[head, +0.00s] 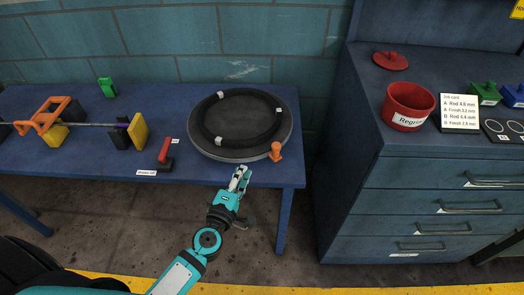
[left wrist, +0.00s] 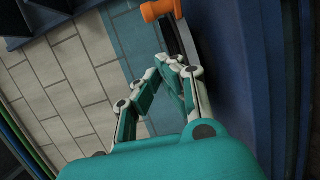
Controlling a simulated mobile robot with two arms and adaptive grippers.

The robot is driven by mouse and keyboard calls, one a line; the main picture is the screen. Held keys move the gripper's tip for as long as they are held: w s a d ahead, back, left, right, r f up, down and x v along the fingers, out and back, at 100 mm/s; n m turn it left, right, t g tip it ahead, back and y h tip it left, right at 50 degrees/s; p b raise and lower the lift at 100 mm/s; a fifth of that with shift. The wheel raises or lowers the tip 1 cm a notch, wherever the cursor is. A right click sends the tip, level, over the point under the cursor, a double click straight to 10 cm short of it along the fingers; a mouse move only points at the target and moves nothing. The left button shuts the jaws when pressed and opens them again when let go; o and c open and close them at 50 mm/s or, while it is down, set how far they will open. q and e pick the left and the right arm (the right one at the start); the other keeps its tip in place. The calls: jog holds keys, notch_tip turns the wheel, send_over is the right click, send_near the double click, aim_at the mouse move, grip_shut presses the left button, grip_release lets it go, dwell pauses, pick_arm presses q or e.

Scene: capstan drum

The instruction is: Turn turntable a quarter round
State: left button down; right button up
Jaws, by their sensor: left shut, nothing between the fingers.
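The turntable (head: 203,144) is a dark round disc on the right part of the blue table, with a black ring (head: 271,131) and several white tags on it. An orange peg (head: 276,152) stands at its front right rim. In the left wrist view an orange piece (left wrist: 161,9) shows at the top, beyond the fingers. My left gripper (head: 240,174) is shut and empty at the table's front edge, below and left of the peg and apart from it. It also shows in the left wrist view (left wrist: 171,66). My right gripper is not in view.
A red lever (head: 165,150) with a label stands left of the turntable. An orange frame (head: 44,115), a rod and yellow blocks (head: 138,131) lie further left. A blue drawer cabinet (head: 365,140) with a red pot (head: 408,105) stands at the right, across a gap.

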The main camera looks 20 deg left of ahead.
pick_arm(q)
jog(key=w+d, duration=0.3)
jog(key=w, duration=0.6)
jog(key=shift+w+f, duration=0.2)
jog(key=shift+f, duration=0.05)
